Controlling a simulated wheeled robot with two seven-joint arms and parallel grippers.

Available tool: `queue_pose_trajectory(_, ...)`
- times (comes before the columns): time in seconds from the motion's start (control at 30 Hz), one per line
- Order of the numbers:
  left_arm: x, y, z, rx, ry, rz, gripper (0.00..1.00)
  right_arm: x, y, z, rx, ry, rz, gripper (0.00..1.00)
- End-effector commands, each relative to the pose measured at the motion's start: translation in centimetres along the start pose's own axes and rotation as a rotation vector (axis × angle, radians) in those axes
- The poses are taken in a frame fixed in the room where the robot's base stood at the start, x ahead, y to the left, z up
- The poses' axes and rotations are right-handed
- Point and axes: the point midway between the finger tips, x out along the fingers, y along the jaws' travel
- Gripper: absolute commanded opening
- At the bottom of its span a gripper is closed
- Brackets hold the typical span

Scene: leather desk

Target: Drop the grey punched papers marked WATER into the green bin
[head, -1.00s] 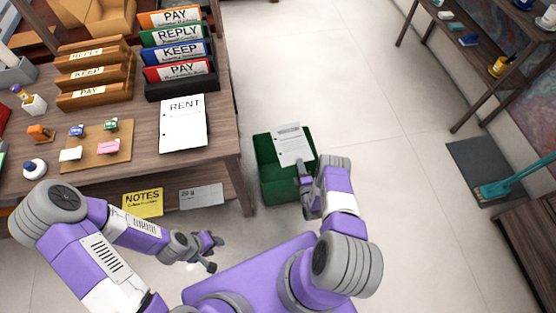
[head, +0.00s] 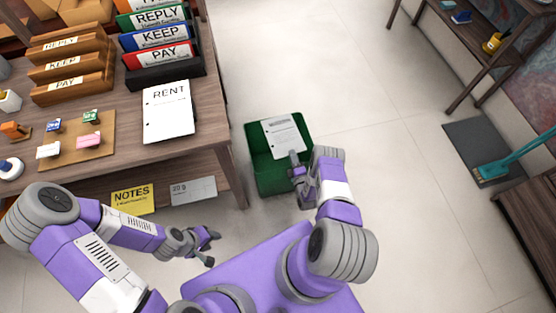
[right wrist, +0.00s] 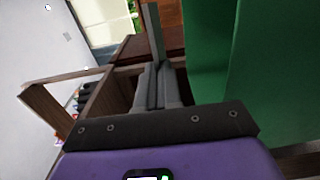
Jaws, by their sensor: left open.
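A pale grey punched sheet or thin stack of papers (head: 283,138) is over the opening of the green bin (head: 264,180). Its printed heading is too small to read. My right gripper (head: 295,160) is at the papers' near edge, above the bin. In the right wrist view its fingers (right wrist: 158,85) are closed together on the papers, seen edge-on as a thin grey strip (right wrist: 152,30). The bin's green wall (right wrist: 245,60) fills the right of that view. My left gripper (head: 211,247) is open and empty, low in front of the desk.
The desk (head: 110,165) at left holds a white RENT sheet (head: 168,112), upright folders (head: 160,58) and wooden trays (head: 70,85). A yellow NOTES sheet (head: 132,199) and a grey sheet (head: 193,190) show below its front edge. Floor right of the bin is clear.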

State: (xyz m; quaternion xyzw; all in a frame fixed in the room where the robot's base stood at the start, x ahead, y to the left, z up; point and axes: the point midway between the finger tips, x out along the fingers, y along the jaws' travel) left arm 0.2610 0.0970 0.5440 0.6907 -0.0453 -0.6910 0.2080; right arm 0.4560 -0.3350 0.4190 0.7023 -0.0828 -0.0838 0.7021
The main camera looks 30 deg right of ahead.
Motion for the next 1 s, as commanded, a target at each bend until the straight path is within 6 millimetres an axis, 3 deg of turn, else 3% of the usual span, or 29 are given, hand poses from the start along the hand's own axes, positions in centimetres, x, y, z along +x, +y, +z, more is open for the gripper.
queue_pose_trajectory(0.1,-0.1,0.0,0.0,0.0,0.0,0.0,0.43,0.0,0.1,0.0,0.0,0.0,0.002,0.0)
queue_pose_trajectory(0.3,-0.1,0.1,0.0,0.0,0.0,0.0,0.43,0.0,0.1,0.0,0.0,0.0,0.001,0.34)
queue_pose_trajectory(0.67,-0.3,0.1,0.0,0.0,0.0,0.0,0.43,-0.6,0.1,0.0,0.0,0.0,-0.004,0.34)
queue_pose_trajectory(1.0,-2.2,0.8,0.1,0.0,0.0,0.0,0.43,-5.9,0.2,0.0,0.001,0.0,-0.003,0.34)
